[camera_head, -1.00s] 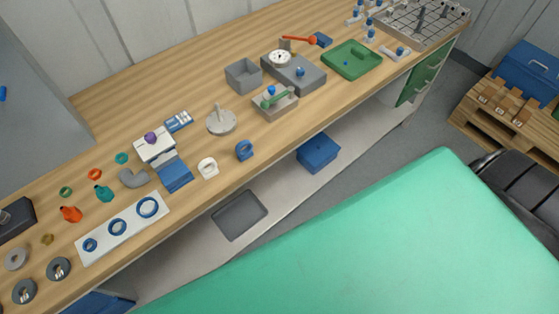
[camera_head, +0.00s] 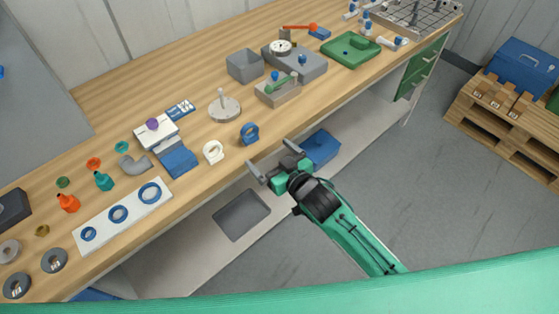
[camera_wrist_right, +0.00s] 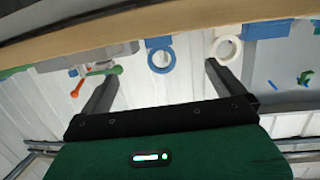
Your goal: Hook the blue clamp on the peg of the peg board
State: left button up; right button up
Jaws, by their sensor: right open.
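A blue ring-shaped clamp (camera_head: 255,130) stands near the front edge of the wooden bench, right of a white ring (camera_head: 207,153). My right gripper (camera_head: 268,155) is open and empty in front of the bench edge, close to the blue clamp and apart from it. In the right wrist view the blue clamp (camera_wrist_right: 160,40) is beyond the space between the open fingers (camera_wrist_right: 159,72). A grey grid board (camera_head: 398,20) with upright posts is at the far right end of the bench, partly cut off; I cannot tell if it is the peg board. My left gripper is not seen.
A grey round base with a peg (camera_head: 225,112), a grey fixture with green handle (camera_head: 285,95) and a grey box (camera_head: 244,68) stand behind the clamp. A white panel (camera_head: 102,235) with blue rings is at left. A blue bin (camera_head: 320,148) sits on the lower shelf.

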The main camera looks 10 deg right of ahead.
aim_at(252, 138)
jog(key=b+x, duration=0.3)
jog(key=x, duration=0.3)
jog(key=shift+s+f, duration=0.1)
jog(key=shift+f, duration=0.05)
jog(key=x, duration=0.2)
jog(key=shift+w+a, duration=0.15)
jog(key=shift+w, duration=0.15)
jog(key=shift+w+a, duration=0.35)
jog(key=shift+w, duration=0.25)
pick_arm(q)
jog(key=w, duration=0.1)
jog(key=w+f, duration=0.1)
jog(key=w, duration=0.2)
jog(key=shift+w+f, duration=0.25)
pick_arm(e)
jog(key=shift+c, duration=0.2)
